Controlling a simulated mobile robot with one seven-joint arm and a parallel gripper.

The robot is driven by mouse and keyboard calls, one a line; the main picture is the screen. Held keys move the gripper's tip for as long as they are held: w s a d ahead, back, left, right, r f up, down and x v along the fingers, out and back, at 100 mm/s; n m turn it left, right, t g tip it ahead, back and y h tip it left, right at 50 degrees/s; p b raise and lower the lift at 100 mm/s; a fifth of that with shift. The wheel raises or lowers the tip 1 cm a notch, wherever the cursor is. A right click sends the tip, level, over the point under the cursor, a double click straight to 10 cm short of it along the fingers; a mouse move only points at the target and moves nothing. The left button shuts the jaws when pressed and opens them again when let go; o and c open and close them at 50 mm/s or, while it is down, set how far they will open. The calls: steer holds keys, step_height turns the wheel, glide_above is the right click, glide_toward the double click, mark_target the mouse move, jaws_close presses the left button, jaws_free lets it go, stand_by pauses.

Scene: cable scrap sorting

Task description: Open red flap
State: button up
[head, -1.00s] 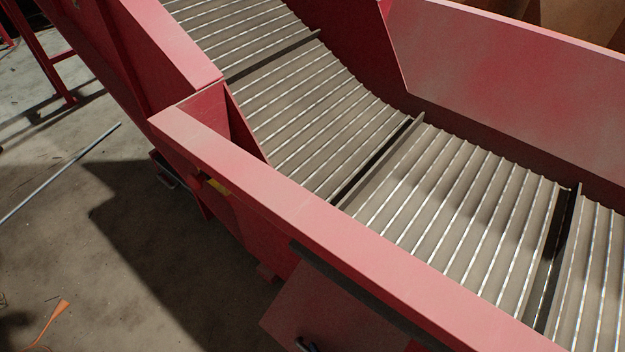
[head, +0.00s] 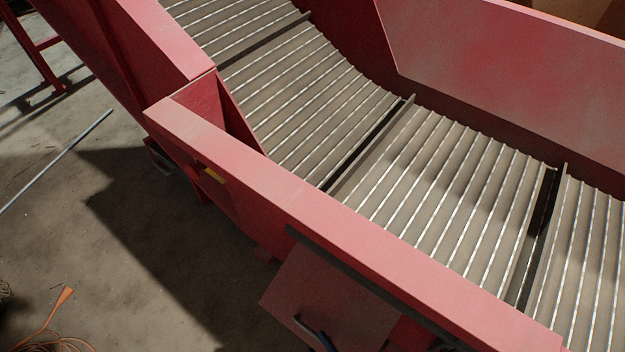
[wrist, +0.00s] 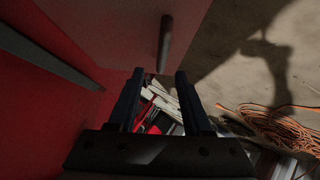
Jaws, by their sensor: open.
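The red flap (head: 335,295) hangs below a dark strip on the outside of the red machine wall, at the bottom of the head view. It appears tilted outward from the wall. Its dark handle (head: 318,334) is partly cut off by the frame's lower edge. In the wrist view the flap (wrist: 105,30) fills the upper middle, with the handle (wrist: 165,44) standing near its right edge. My gripper (wrist: 157,78) is open and empty.
The red side wall (head: 300,200) borders a ribbed conveyor belt (head: 430,185). An orange cable coil (wrist: 275,125) lies on the concrete floor. White and red scraps (wrist: 165,105) show between my fingers. A grey pole (head: 55,162) lies at the left; the floor beside the wall is otherwise mostly clear.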

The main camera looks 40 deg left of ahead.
steer(key=p+v, duration=0.1)
steer(key=v, duration=0.5)
steer(key=shift+d+p, duration=0.2)
steer(key=shift+p, duration=0.1)
steer(key=shift+s, duration=0.1)
